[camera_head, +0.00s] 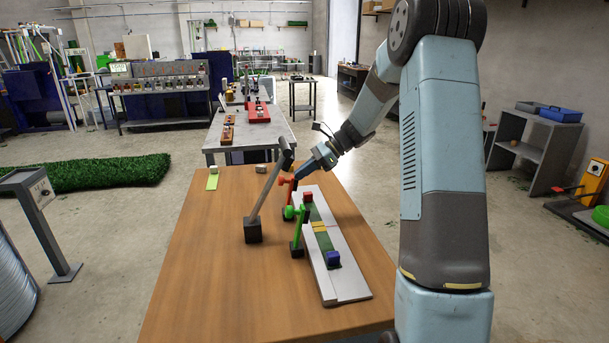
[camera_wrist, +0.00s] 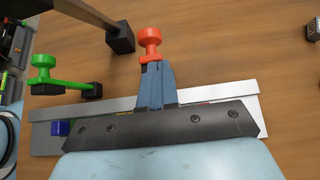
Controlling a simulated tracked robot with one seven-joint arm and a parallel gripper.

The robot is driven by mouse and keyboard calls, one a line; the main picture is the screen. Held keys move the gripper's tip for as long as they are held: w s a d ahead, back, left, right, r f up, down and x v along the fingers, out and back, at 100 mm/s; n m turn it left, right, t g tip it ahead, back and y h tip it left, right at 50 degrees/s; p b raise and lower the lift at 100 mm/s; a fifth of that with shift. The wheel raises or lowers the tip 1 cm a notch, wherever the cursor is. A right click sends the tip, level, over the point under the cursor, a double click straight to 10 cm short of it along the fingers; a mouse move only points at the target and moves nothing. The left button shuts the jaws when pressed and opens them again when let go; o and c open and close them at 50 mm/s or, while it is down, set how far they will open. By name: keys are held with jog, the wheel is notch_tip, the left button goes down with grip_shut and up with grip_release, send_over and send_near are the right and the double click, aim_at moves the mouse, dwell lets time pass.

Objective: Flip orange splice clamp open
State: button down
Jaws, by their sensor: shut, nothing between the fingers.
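The orange splice clamp (camera_head: 288,182) stands at the far end of the pale plate (camera_head: 348,288), its knob raised on a stem. It also shows in the wrist view, where its orange knob (camera_wrist: 150,38) sits just beyond my blue fingertips. My gripper (camera_head: 299,174) is shut and empty, right beside the clamp. In the wrist view my gripper (camera_wrist: 155,68) hides the clamp's lower part, and I cannot tell whether they touch. A similar green clamp (camera_head: 297,232) stands at the nearer part of the plate and shows at the left in the wrist view (camera_wrist: 62,76).
A tilted grey post on a black base (camera_head: 253,230) stands left of the plate, its dark head close to my gripper. A blue block (camera_head: 333,259) and a red block (camera_head: 307,197) sit on the plate. The wooden table (camera_head: 200,275) is clear at front left.

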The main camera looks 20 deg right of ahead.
jog(key=shift+a, duration=0.1)
dwell(0.4)
jog(key=w+v, duration=0.1)
jog(key=v, duration=0.9)
jog(key=s+a+r+n+h, duration=0.3)
jog(key=s+a+r+n, duration=0.1)
jog(key=s, duration=0.6)
jog(key=s+a+r+n+h, duration=0.3)
jog(key=s+r+n, duration=0.15)
jog(key=s, duration=0.45)
jog(key=s+n+t+h, duration=0.4)
jog(key=s+n, duration=0.6)
jog(key=s, duration=0.9)
jog(key=shift+s+d+f+t+h, duration=0.2)
jog(key=shift+s+t+h, duration=0.1)
jog(key=shift+h, duration=0.1)
